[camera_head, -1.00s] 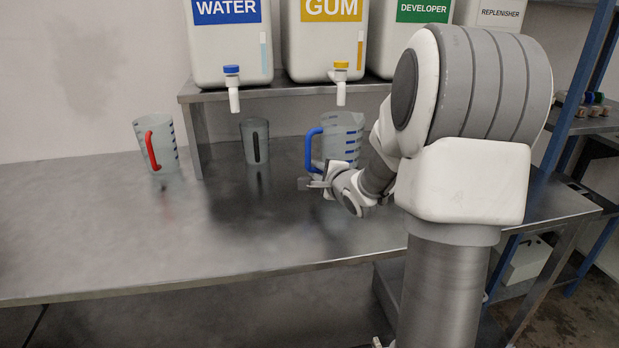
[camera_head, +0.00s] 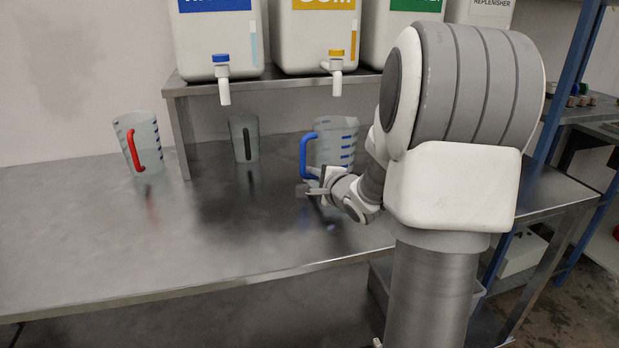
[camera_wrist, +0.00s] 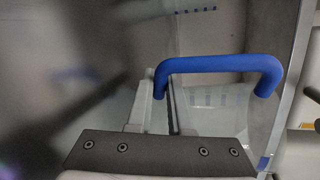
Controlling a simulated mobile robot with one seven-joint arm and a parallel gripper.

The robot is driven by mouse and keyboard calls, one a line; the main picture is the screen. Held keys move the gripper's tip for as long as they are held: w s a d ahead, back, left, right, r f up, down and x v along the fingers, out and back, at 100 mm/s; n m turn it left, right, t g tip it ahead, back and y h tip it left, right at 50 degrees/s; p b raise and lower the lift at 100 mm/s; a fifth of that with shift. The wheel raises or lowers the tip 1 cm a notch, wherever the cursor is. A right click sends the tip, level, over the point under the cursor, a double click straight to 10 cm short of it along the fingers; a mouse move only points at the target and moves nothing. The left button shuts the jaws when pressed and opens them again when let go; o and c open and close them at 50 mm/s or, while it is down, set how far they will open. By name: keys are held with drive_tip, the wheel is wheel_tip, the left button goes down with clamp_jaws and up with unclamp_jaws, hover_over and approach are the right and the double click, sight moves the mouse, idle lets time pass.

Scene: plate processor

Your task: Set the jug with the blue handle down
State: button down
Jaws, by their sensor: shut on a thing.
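The jug with the blue handle (camera_head: 346,147) is a clear measuring jug with blue marks. It stands upright in front of the shelf, below and in front of the gum tap. My gripper (camera_head: 312,182) is at the lower part of its blue handle, on the left side of the jug. In the wrist view the handle (camera_wrist: 222,65) crosses the picture, and my gripper's fingers (camera_wrist: 161,92) are closed at its left end. The arm hides part of the jug's right side and base. I cannot tell whether the base touches the steel table (camera_head: 130,235).
A jug with a red handle (camera_head: 148,142) and a jug with a black handle (camera_head: 238,133) stand to the left. Several labelled tanks with taps, one blue (camera_head: 222,68) and one yellow (camera_head: 336,68), sit on the shelf above. The table's front left is clear.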

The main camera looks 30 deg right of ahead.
drive_tip(key=shift+f, duration=0.15)
drive_tip(key=c, duration=1.1)
unclamp_jaws()
drive_tip(key=shift+s+r, duration=0.3)
drive_tip(key=shift+r, duration=0.05)
drive_tip(key=p+v, duration=0.4)
drive_tip(key=v, duration=0.6)
drive_tip(key=shift+s+r, duration=0.1)
drive_tip(key=shift+s, duration=0.2)
drive_tip(key=shift+s+a, duration=0.15)
drive_tip(key=shift+s, duration=0.25)
